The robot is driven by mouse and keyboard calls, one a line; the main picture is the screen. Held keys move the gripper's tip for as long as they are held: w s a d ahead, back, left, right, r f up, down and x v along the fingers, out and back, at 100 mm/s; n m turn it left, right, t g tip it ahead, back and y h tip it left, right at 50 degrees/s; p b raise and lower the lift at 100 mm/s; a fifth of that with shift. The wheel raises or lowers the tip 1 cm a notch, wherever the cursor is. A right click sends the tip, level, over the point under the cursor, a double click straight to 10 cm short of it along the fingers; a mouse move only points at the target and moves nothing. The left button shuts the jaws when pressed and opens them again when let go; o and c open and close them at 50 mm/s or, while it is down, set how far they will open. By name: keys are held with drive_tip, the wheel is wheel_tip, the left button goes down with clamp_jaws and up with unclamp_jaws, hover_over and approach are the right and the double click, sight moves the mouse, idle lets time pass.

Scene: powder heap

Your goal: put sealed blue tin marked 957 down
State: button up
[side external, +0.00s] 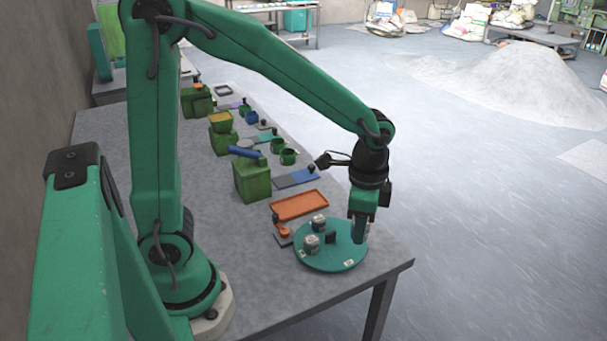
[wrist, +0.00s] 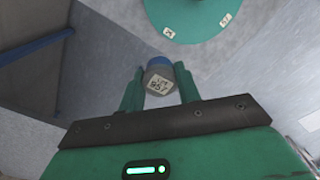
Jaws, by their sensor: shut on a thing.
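My gripper (side external: 359,240) points down by the right edge of a round teal plate (side external: 322,263) in the side external view. In the wrist view my gripper (wrist: 160,92) is shut on the tin (wrist: 157,82), which has a blue end and a pale label that seems to read 957. In the side external view the fingers mostly hide the tin. The wrist view also shows the plate (wrist: 185,28) beyond the tin, with two white number tags on it. I cannot tell whether the tin touches the plate.
Two grey tins (side external: 311,244) (side external: 319,223) and a small black block (side external: 330,237) stand on the plate. An orange tray (side external: 299,206) and a green box (side external: 252,180) lie behind it. The table's right edge is close to my gripper.

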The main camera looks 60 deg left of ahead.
idle(0.3)
drive_tip(key=shift+w+a, duration=0.1)
drive_tip(key=shift+a, duration=0.35)
drive_tip(key=a+n, duration=0.2)
drive_tip(key=a, duration=0.2)
drive_tip(key=a+f+n, duration=0.1)
drive_tip(key=a+n, duration=0.2)
drive_tip(key=a, duration=0.1)
drive_tip(key=a+n, duration=0.2)
drive_tip(key=a, duration=0.3)
drive_tip(key=shift+w+f+n, duration=0.2)
drive_tip(key=shift+n, duration=0.2)
drive_tip(key=shift+s+a+n, duration=0.15)
drive_tip(key=shift+a+n, duration=0.25)
drive_tip(key=shift+a, duration=0.45)
hover_over(299, 206)
wheel_tip(299, 206, down, 7)
drive_tip(key=shift+f, duration=0.1)
drive_tip(key=shift+f, duration=0.1)
drive_tip(key=shift+f, duration=1.85)
drive_tip(key=shift+f, duration=0.15)
